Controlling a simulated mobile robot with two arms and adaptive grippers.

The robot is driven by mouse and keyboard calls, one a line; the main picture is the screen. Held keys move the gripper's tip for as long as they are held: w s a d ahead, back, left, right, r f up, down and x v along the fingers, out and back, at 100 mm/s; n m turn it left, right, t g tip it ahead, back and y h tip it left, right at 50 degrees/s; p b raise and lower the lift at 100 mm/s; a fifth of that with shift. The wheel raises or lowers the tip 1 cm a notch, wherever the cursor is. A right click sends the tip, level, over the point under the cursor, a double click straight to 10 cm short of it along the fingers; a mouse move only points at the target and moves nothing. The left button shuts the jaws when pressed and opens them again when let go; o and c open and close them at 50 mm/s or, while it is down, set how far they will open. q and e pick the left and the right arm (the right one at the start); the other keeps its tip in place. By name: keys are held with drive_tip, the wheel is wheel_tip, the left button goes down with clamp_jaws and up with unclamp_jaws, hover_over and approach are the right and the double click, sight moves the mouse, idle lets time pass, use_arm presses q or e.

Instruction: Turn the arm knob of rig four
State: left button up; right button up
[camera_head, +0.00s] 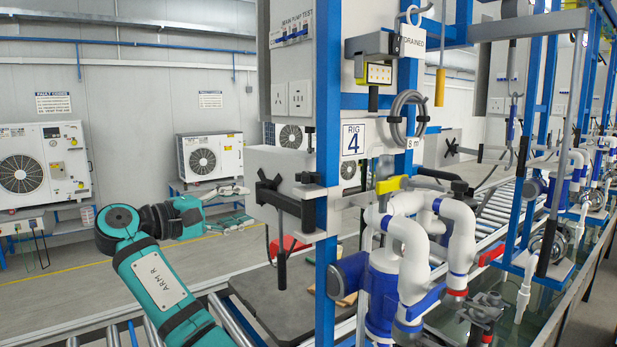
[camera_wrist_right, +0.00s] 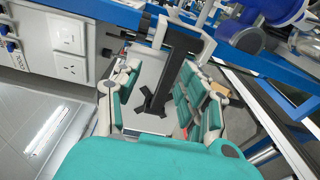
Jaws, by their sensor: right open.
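The rig four sign (camera_head: 353,139) hangs on a blue post. Left of it, a grey box (camera_head: 297,160) carries a black knob or handle (camera_head: 268,184) and a dark hanging bar (camera_head: 281,250). In the wrist view, a black cross-shaped knob (camera_wrist_right: 151,103) shows against a pale face, between my spread teal fingers. My right gripper (camera_head: 247,206) is open and empty, left of the box in the head view. It also shows in the wrist view (camera_wrist_right: 160,80). I cannot tell whether a finger touches the knob. My left gripper is out of view.
White pump pipes (camera_head: 408,235) and blue posts stand right of the box. A roller conveyor (camera_head: 497,205) runs behind. A dark plate (camera_head: 275,305) lies below. White outdoor units (camera_head: 40,165) stand along the back wall. The floor at left is open.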

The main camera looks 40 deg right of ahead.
sight(299, 180)
drive_tip(key=shift+m+g, duration=0.4)
drive_tip(key=d+r+p, duration=0.1)
drive_tip(key=d+p, duration=0.1)
drive_tip(key=d, duration=0.3)
drive_tip(key=s+d+r+p, duration=0.1)
drive_tip(key=d+p, duration=0.2)
drive_tip(key=d, duration=0.3)
drive_tip(key=s+d+r+p, duration=0.1)
drive_tip(key=d+p, duration=0.2)
drive_tip(key=d, duration=0.2)
drive_tip(key=shift+d+r, duration=0.25)
drive_tip(key=shift+r, duration=0.1)
drive_tip(key=shift+d+f, duration=0.1)
drive_tip(key=shift+d, duration=0.3)
drive_tip(key=shift+a, duration=0.1)
drive_tip(key=shift+f, duration=0.1)
clamp_jaws()
